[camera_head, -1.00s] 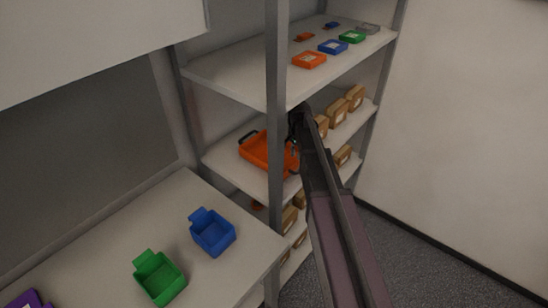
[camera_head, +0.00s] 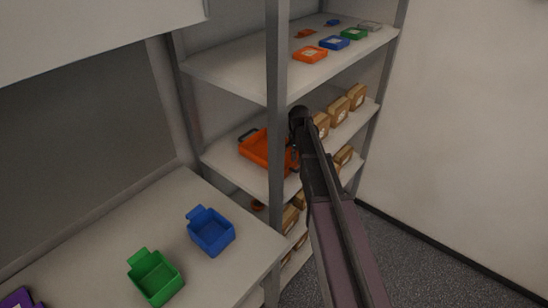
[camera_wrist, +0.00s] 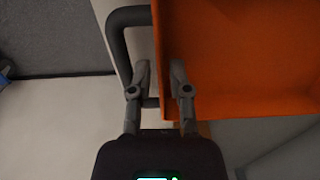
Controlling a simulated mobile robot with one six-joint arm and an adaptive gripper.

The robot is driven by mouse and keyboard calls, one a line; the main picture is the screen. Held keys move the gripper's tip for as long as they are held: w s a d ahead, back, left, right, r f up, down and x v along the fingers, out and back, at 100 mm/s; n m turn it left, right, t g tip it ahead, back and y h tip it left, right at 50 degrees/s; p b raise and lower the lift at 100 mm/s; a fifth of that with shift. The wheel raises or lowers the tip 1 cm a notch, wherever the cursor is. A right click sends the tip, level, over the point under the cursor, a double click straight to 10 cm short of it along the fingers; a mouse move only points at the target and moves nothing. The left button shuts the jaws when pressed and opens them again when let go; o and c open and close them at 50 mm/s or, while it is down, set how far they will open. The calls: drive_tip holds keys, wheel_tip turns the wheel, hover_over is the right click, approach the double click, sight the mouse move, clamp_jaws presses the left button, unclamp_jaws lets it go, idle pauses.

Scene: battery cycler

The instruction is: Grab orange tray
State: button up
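The orange tray (camera_head: 262,150) with dark handles sits on the middle shelf in the head view, its right side partly hidden by a shelf post and my arm. In the wrist view the tray (camera_wrist: 240,60) fills the upper right, with one dark loop handle (camera_wrist: 118,40) on its left side. My gripper (camera_wrist: 160,72) is open, its two fingers apart. In this view one finger lies over the gap inside the handle and the other over the tray, with the tray's edge between them. I cannot tell whether they touch it. In the head view the fingers are mostly hidden.
The shelf post (camera_head: 277,100) stands in front of the tray. The top shelf (camera_head: 235,70) with small coloured trays lies above it. Brown boxes (camera_head: 338,112) stand to the right. A table (camera_head: 95,245) with blue (camera_head: 212,232) and green (camera_head: 155,278) bins is at the lower left.

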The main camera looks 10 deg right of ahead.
drive_tip(key=shift+f+b, duration=0.55)
drive_tip(key=shift+f, duration=0.25)
drive_tip(key=shift+c, duration=0.2)
clamp_jaws()
